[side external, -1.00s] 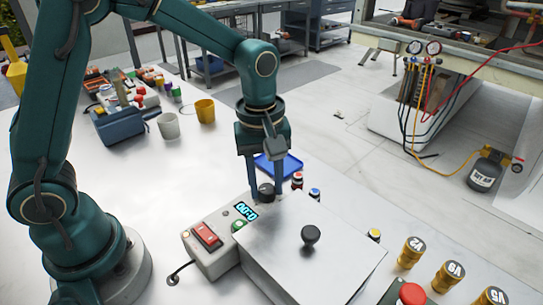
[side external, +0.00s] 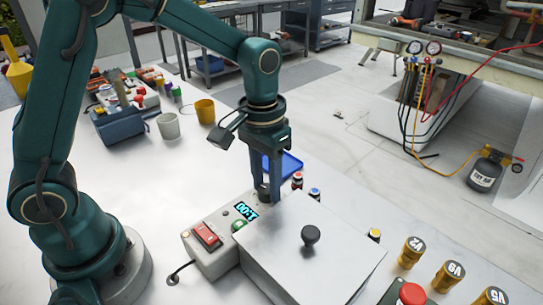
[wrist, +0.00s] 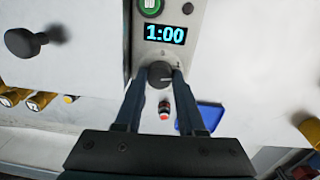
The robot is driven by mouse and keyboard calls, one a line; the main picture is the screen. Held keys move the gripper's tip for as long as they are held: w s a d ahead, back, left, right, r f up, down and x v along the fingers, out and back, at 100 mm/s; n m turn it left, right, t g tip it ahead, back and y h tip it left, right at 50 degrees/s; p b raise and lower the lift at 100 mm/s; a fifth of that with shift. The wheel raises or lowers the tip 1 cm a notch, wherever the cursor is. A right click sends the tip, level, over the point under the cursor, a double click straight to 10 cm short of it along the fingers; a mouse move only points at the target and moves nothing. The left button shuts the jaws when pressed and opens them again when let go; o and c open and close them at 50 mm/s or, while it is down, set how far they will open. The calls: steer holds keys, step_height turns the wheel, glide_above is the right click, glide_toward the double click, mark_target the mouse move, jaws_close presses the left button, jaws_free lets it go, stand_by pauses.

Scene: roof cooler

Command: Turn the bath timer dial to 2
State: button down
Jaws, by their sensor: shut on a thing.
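The bath timer dial (wrist: 160,76) is a dark round knob on the grey control box (side external: 221,262), below the blue digital display (wrist: 166,33) in the wrist view. My gripper (side external: 268,193) points down and is shut on the dial, one finger on each side; the fingertips also show in the wrist view (wrist: 160,72). In the side view the fingers mostly hide the dial. The small marks around the dial are too small to read.
A metal lid with a black knob (side external: 311,235) lies beside the dial. A red rocker switch (side external: 206,235) and green button (side external: 239,226) sit on the box. A blue tray (side external: 291,164) and small red-topped and blue-topped items (side external: 314,194) stand behind. Gold cylinders (side external: 411,252) are at right.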

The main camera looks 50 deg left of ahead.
mark_target(267, 187)
steer(key=m, duration=0.4)
steer(key=shift+m, duration=0.3)
steer(key=shift+w+m, duration=0.1)
steer(key=shift+m, duration=1.8)
steer(key=c, duration=0.5)
jaws_free()
steer(key=shift+r, duration=2.6)
